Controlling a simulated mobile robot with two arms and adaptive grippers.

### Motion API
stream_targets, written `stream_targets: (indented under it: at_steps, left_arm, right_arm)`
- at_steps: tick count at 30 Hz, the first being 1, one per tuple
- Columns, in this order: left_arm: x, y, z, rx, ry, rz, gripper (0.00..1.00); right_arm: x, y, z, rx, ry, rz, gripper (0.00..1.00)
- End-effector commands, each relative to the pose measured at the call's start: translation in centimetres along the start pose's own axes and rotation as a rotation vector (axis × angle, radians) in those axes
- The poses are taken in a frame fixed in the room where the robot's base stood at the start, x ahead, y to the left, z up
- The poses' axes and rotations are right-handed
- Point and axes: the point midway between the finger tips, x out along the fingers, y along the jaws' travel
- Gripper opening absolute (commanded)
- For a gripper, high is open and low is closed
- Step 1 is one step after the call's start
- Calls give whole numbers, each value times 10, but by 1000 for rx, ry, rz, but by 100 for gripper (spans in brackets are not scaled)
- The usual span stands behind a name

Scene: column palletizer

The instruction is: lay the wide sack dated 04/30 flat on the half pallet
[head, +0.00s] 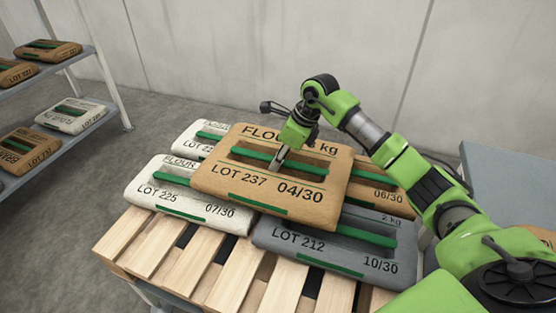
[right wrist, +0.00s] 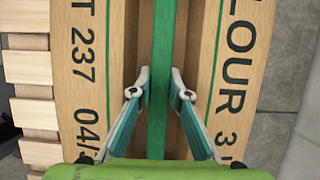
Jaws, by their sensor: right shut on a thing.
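The wide tan flour sack dated 04/30, LOT 237 (head: 225,181), lies level over the other sacks on the wooden half pallet (head: 165,248). I cannot tell whether it touches them or hangs just above. My right gripper (head: 279,163) is shut on its green middle strap. In the right wrist view the fingers (right wrist: 159,85) flank the strap, with the tan sack (right wrist: 85,75) on both sides. My left gripper is not in view.
Under or around it are a white sack dated 07/30 (head: 160,196), another white sack (head: 190,142), a grey sack dated 10/30 (head: 335,246) and a tan sack dated 06/30 (head: 388,195). A rack (head: 100,83) with several sacks stands left. A grey-blue surface (head: 510,180) is at right.

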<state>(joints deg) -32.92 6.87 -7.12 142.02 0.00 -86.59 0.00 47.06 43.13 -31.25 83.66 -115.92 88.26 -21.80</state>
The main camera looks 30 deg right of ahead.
Motion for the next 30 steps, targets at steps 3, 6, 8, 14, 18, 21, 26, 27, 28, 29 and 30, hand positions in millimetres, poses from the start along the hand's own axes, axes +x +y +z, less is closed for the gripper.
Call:
stream_targets:
  at_steps: [3, 6, 8, 14, 18, 21, 26, 27, 28, 29, 30]
  left_arm:
    - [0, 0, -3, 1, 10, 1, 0]
    - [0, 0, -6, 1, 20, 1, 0]
    - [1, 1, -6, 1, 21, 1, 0]
    - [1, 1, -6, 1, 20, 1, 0]
    - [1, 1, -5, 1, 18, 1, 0]
    - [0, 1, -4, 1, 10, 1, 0]
    - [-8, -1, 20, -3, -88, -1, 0]
    - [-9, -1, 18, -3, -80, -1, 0]
    - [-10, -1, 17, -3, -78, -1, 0]
    - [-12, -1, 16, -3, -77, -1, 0]
    - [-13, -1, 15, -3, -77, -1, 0]
  right_arm:
    - [-6, -3, 7, -3, -21, -9, 0]
    - [-6, -3, 7, -3, -21, -9, 0]
    - [2, 0, -1, 0, 0, 0, 19]
    - [2, 0, -1, 0, 0, 1, 34]
    - [2, 1, 0, -1, 0, 2, 34]
    - [-1, 1, 1, -1, 0, 2, 34]
    - [-13, 1, 7, -2, -2, 2, 34]
    - [-24, -1, 6, -1, -2, -3, 34]
    - [-31, -1, 5, -1, 0, -4, 34]
    - [-38, -1, 5, -1, 0, -3, 34]
    - [-49, -1, 5, -2, -1, -4, 34]
